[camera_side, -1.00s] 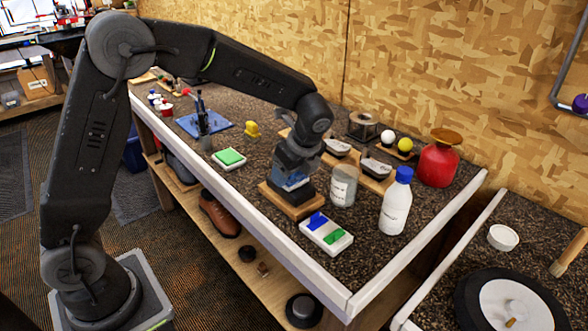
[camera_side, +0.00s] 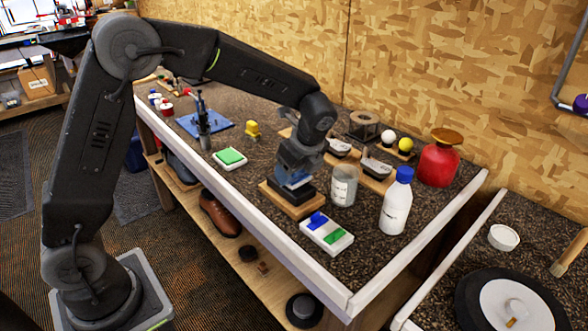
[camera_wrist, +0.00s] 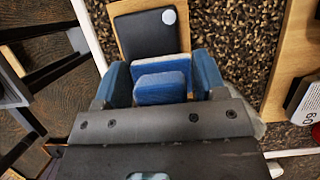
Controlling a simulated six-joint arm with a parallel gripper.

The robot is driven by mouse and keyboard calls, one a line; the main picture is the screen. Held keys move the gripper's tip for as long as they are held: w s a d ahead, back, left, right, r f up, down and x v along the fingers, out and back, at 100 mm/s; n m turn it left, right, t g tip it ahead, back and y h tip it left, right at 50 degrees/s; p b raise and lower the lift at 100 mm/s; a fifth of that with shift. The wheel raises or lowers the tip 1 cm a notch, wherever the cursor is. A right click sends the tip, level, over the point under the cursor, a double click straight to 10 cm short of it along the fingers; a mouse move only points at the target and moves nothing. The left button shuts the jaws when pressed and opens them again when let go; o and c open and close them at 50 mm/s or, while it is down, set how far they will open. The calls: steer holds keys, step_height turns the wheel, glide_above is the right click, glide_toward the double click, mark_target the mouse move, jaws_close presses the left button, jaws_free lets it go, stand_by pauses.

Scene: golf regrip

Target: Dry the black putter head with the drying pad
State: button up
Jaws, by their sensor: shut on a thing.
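The black putter head (camera_wrist: 146,34) is a dark block with a pale round spot, lying on a wooden stand (camera_wrist: 118,8). In the side view the head (camera_side: 307,190) is mostly below my gripper, on the same stand (camera_side: 290,206). My gripper (camera_wrist: 163,84) points down over it, its blue fingers shut on a blue drying pad (camera_wrist: 160,86) with a pale layer. In the side view my gripper (camera_side: 294,178) is just above the head's top. I cannot tell whether the pad touches it. The gripper hides part of the head.
A white tray (camera_side: 342,247) with blue and green pieces lies in front. A glass jar (camera_side: 343,186) and white bottle (camera_side: 396,203) stand close on the right. A wooden rack (camera_side: 378,184) with club heads is behind. A green pad (camera_side: 230,156) in a white holder lies left.

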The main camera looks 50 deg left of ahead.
steer(key=shift+s+r, duration=0.15)
steer(key=shift+s, duration=0.9)
steer(key=shift+w, duration=1.2)
steer(key=shift+s+f, duration=0.2)
steer(key=shift+s, duration=0.45)
steer(key=shift+s+f, duration=0.2)
steer(key=shift+s, duration=0.4)
steer(key=shift+w, duration=0.55)
steer(key=shift+w+r, duration=0.1)
steer(key=shift+r, duration=3.65)
